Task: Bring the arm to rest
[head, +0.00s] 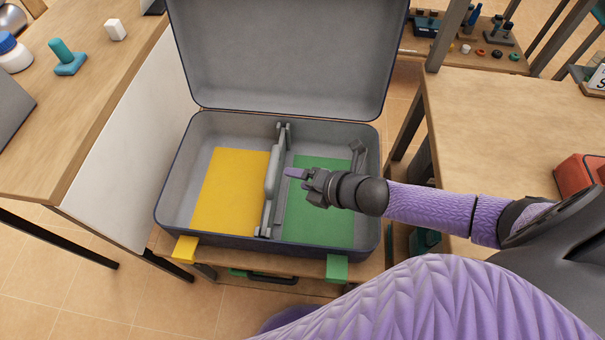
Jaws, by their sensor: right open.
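My right gripper (296,174) is over the right half of an open case, above the green panel (325,230) and close to the grey divider bar (272,172). It is open, and I see nothing between its fingers. My right arm comes in from the right side of the picture. The left gripper does not show.
The open case (222,131) stands on a low wooden bench, its lid (288,50) raised. A yellow panel (230,190) fills its left half. Wooden tables flank it; the left one holds a teal object (68,58), the right one a red box (580,175).

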